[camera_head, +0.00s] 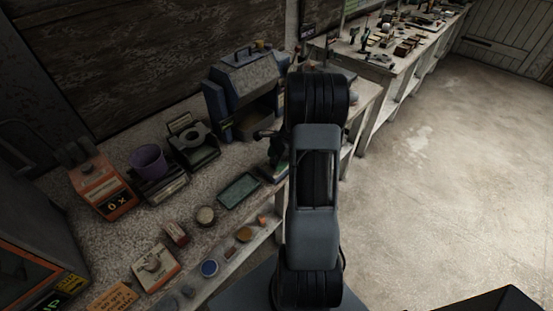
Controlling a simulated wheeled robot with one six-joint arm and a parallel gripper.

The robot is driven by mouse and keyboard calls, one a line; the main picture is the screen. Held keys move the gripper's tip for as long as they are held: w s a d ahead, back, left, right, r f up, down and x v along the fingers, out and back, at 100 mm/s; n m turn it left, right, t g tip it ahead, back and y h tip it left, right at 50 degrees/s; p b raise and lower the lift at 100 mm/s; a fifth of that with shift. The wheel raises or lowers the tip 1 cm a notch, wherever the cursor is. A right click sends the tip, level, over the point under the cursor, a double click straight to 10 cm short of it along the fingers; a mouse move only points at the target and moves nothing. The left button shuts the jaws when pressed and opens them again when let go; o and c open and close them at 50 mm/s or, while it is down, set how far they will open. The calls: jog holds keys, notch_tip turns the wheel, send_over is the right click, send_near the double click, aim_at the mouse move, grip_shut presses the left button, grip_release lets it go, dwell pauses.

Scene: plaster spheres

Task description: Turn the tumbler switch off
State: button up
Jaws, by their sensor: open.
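I cannot make out a tumbler switch for certain. A small cream and red box (155,264) with a raised light part on top lies near the bench's front edge; I cannot tell whether that part is a switch. An orange device (103,188) with a dark marked panel stands at the back left of the bench. My gripper does not show clearly; my raised arm fills the middle of the view and hides what is behind it.
The speckled bench (115,240) also carries a purple cup (148,162), a blue-grey machine (243,92), a green tray (239,189), a round tin (205,216) and several small items along the front edge. Another cluttered bench (388,75) stands behind. The floor (430,180) at right is clear.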

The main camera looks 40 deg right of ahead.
jog(key=shift+a+f, duration=0.1)
jog(key=shift+f, duration=0.1)
jog(key=shift+c, duration=0.3)
jog(key=c, duration=0.9)
jog(key=shift+o, duration=0.2)
jog(key=shift+n, duration=0.3)
jog(key=n+g, duration=0.1)
jog(key=n, duration=0.2)
jog(key=n+g, duration=0.1)
jog(key=n, duration=0.2)
jog(key=shift+w+g, duration=0.15)
jog(key=shift+g, duration=0.15)
jog(key=n+g, duration=0.1)
jog(key=n, duration=0.2)
jog(key=shift+n+h, duration=0.4)
jog(key=shift+w+n+g+h, duration=0.1)
jog(key=shift+n+g+h, duration=0.45)
jog(key=shift+n, duration=1.25)
